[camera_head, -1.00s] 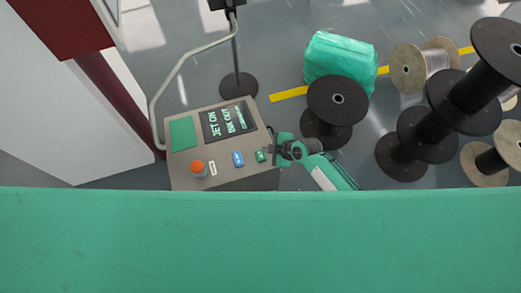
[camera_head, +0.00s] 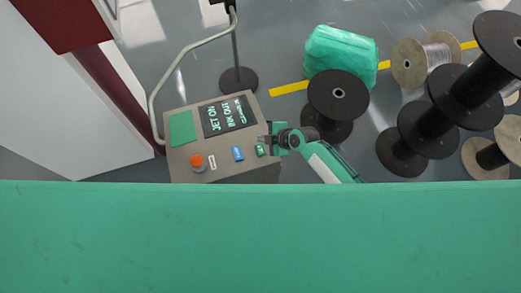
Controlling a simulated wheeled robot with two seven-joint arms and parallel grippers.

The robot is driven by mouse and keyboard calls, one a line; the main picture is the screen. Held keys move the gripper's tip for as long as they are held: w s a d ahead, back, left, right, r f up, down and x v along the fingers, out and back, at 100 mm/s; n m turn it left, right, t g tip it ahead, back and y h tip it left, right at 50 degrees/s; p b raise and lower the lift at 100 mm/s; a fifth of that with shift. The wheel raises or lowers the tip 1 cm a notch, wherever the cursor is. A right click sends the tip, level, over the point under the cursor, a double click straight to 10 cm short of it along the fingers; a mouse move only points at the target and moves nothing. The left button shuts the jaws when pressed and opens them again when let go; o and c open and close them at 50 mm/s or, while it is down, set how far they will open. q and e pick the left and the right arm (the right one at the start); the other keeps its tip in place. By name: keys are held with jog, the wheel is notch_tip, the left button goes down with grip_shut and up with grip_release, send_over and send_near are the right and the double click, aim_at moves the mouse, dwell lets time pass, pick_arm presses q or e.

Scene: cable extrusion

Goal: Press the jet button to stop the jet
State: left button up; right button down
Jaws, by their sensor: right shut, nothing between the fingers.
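A grey-brown control panel (camera_head: 218,172) stands left of centre. Its black screen (camera_head: 228,117) shows white text reading "JET ON" and "INK OUT". Along its lower edge are an orange knob (camera_head: 197,161), a small white piece (camera_head: 213,161), a blue button (camera_head: 237,153) and a green button (camera_head: 261,150). Which one is the jet button I cannot read. My right gripper (camera_head: 264,140) is shut and empty at the panel's right edge, just above the green button in the picture. Whether it touches the panel is unclear. My left gripper is not in view.
A grey bent rail (camera_head: 179,68) rises behind the panel. Black spools (camera_head: 338,97) and wooden spools (camera_head: 410,64) stand to the right, with a green wrapped bundle (camera_head: 340,55). A green surface blocks the bottom of the view. Some floor behind the panel is clear.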

jog(key=b, duration=0.4)
send_over(263, 151)
notch_tip(263, 151, down, 5)
jog(key=shift+w+f, duration=0.15)
jog(key=shift+f, duration=0.05)
jog(key=shift+f+b, duration=0.35)
jog(key=shift+f, duration=0.1)
dwell(1.2)
jog(key=shift+f+b, duration=0.4)
jog(key=shift+b, duration=0.15)
jog(key=shift+f+b, duration=0.45)
jog(key=shift+b, duration=0.1)
dwell(0.5)
jog(key=shift+r, duration=0.1)
dwell(0.3)
jog(key=shift+r+p, duration=0.55)
jog(key=shift+r, duration=0.25)
